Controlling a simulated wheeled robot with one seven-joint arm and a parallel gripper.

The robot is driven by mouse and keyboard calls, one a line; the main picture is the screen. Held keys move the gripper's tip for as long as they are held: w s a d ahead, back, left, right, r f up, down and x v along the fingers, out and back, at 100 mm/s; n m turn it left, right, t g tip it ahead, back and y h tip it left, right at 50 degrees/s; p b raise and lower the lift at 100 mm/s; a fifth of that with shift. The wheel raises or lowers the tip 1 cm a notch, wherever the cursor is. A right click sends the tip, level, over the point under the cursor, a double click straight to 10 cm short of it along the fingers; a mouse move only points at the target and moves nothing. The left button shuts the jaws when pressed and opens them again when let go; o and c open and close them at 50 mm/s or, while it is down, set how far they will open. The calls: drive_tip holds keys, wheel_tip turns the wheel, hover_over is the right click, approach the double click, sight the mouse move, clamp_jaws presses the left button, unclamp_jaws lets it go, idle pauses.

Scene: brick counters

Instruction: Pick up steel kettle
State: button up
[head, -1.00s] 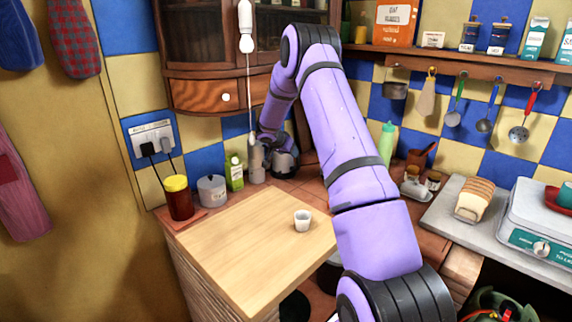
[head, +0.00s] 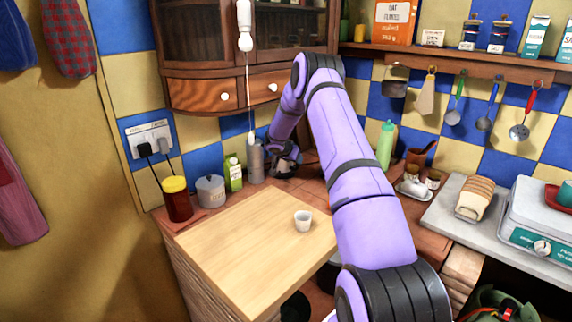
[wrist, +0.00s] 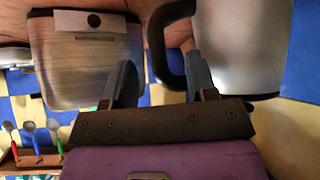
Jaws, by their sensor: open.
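The steel kettle (wrist: 235,50) shows in the wrist view at the upper right, a shiny pale cylinder with a black handle (wrist: 159,45) on its left side. My gripper (wrist: 160,66) is open, with one finger on each side of the lower handle. I cannot tell whether either finger touches it. In the head view my gripper (head: 286,163) is small and dark at the back of the counter, and I cannot make out the kettle there with certainty. A grey cylinder (head: 256,161) stands just left of the gripper.
A brushed-metal box (wrist: 85,62) sits close beside the left finger. A green-labelled bottle (head: 233,173), grey pot (head: 211,191) and red jar (head: 178,200) stand left along the wall. A white cup (head: 303,220) sits on the mostly clear wooden board (head: 235,255).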

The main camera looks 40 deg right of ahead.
sight(297, 165)
drive_tip(key=shift+x, duration=1.8)
drive_tip(key=shift+s, duration=0.1)
clamp_jaws()
